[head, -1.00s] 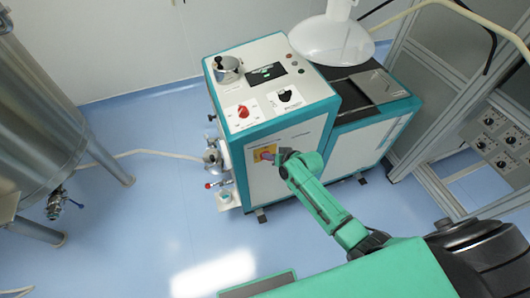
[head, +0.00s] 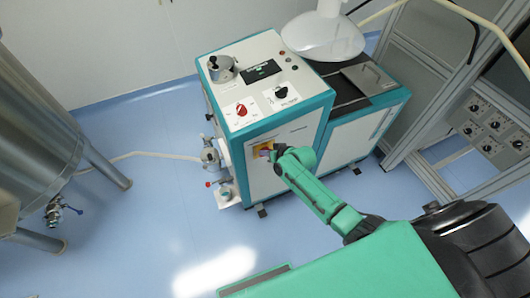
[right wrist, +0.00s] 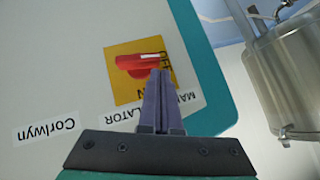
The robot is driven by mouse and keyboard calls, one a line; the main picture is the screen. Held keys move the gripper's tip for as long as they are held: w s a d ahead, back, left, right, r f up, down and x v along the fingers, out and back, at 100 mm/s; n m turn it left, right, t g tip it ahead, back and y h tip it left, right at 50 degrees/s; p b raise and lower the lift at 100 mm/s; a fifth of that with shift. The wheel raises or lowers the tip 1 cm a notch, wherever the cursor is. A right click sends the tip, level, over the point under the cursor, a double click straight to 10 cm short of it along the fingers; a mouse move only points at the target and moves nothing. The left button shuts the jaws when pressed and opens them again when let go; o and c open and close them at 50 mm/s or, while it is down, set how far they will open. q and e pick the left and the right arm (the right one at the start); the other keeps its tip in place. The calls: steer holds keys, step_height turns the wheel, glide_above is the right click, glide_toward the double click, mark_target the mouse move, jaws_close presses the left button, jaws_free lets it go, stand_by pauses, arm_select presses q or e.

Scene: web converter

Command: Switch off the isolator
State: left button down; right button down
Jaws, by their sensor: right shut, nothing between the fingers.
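The isolator is a red rotary handle (right wrist: 137,65) on a yellow plate (right wrist: 122,88), on the front panel of the white and teal machine. In the right wrist view its lettering is upside down, and the handle lies roughly crosswise with a white mark at its right end. My right gripper (right wrist: 160,74) is shut and empty, its tips at the handle's right end; I cannot tell whether they touch it. In the head view the yellow plate (head: 262,149) shows beside my right gripper (head: 272,153), which partly hides the handle. My left gripper is not in view.
The machine's top (head: 256,76) carries a red knob (head: 241,109) and a black knob (head: 281,91). A valve and hose (head: 211,157) stick out on its left side. A steel tank (head: 35,125) stands at left, a grey frame (head: 425,100) at right. Blue floor between is clear.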

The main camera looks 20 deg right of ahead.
steer(key=shift+r, duration=0.5)
steer(key=s+d+r+p, duration=0.2)
steer(key=s+r+p, duration=0.2)
steer(key=s+r, duration=0.3)
step_height(320, 180, up, 4)
steer(key=shift+d+f, duration=0.1)
steer(key=shift+d, duration=0.15)
